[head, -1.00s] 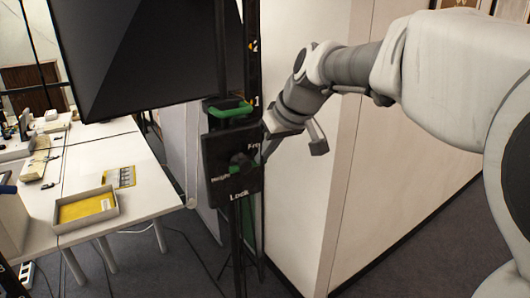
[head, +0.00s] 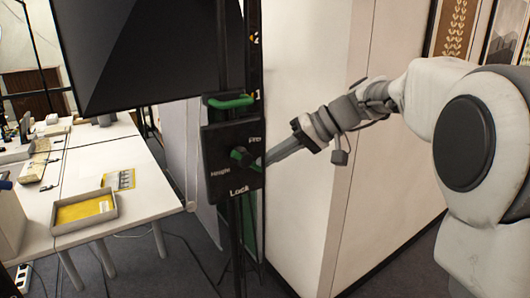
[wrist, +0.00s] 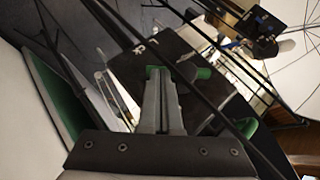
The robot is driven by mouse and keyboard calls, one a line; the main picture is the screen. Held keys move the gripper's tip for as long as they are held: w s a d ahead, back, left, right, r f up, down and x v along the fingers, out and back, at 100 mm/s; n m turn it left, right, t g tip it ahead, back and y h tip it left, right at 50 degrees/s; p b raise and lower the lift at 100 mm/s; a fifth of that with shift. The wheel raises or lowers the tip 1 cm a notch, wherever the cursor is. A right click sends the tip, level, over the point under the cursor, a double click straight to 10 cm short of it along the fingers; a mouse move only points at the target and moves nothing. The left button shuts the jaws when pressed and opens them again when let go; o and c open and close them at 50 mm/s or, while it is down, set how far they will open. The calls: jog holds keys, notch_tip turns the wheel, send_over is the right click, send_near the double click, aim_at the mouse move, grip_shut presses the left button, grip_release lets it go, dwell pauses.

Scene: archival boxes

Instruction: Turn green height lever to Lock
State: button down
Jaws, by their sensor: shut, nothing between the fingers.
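A black panel (head: 222,172) on an upright post carries the white words Height, Free and Lock. Lock is at its bottom edge, Free at its upper right. The green height lever (head: 236,155) sits on a dark knob in the panel's middle, mostly dark or hidden in the head view. My gripper (head: 268,158) is shut and empty, at the panel's right edge, pointing left toward the lever. In the wrist view its fingertips (wrist: 160,76) overlap the lever, whose green (wrist: 203,73) shows at both sides. I cannot tell whether they touch, or the lever's exact angle.
A green handle (head: 228,101) sits above the panel, below a large black screen (head: 150,50). A white wall (head: 310,120) stands close on the right. A white table (head: 130,175) with a tray (head: 85,212) is at left.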

jog(key=f+m+y+b, duration=0.1)
jog(key=g+y+b, duration=0.1)
jog(key=y, duration=0.1)
jog(key=f+m+y+b, duration=0.1)
jog(key=y, duration=0.1)
jog(key=shift+s+a+f+m+g, duration=0.25)
jog(key=shift+a+f+m+g, duration=0.05)
jog(key=shift+a+g, duration=0.1)
jog(key=shift+d, duration=0.15)
